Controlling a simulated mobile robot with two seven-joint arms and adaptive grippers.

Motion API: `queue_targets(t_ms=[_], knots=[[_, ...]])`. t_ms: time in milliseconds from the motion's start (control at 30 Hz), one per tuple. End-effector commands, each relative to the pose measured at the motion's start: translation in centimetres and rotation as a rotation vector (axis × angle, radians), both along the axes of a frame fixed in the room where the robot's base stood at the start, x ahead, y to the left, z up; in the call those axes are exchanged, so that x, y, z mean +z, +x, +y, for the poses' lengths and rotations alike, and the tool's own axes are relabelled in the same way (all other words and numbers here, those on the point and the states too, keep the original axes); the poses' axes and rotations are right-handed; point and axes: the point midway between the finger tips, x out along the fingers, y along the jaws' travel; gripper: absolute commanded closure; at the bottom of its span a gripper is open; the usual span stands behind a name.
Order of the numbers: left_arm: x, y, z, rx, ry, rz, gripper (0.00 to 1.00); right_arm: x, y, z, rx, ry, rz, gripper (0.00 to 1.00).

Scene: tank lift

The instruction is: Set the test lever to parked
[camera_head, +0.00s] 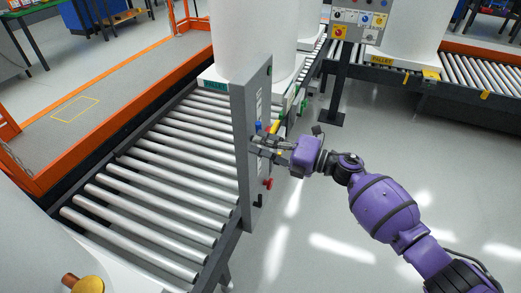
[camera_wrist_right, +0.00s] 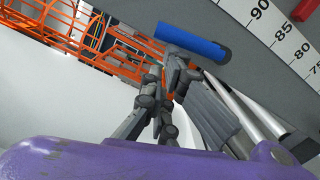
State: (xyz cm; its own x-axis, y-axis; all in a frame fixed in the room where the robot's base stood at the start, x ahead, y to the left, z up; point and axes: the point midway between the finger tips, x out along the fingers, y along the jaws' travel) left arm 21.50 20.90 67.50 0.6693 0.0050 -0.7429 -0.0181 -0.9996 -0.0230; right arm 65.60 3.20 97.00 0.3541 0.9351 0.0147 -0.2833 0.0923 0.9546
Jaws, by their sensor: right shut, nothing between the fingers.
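A tall grey control panel (camera_head: 244,150) stands at the edge of the roller conveyor, seen nearly edge-on. Blue, yellow and red handles stick out of its right face; a red knob (camera_head: 267,184) sits lower down. In the wrist view a blue bar-shaped handle (camera_wrist_right: 192,39) lies just beyond my fingertips, with a gap I cannot judge. Which handle is the test lever, and its setting, I cannot tell. My right gripper (camera_head: 262,146) is beside the panel's handle side, below the blue handle; its fingers (camera_wrist_right: 172,72) are shut and empty. My left gripper is out of view.
A red handle (camera_wrist_right: 306,9) and a number scale (camera_wrist_right: 275,30) are on the panel face. The roller conveyor (camera_head: 150,190) runs behind the panel, with white tanks (camera_head: 240,40) on it. An orange rail (camera_head: 110,95) borders it. The floor at right is clear.

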Motion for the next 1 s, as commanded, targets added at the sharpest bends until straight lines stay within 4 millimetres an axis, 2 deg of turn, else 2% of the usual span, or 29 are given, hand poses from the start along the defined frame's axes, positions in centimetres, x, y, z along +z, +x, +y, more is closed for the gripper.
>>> queue_targets(t_ms=[833, 1000], knots=[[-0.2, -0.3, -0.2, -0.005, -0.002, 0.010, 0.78, 0.5, 0.4, -0.1, 0.001, -0.002, -0.006, 1.00], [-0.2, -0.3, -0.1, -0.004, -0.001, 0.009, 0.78, 0.4, 0.1, -1.4, -0.001, -0.004, -0.006, 1.00]])
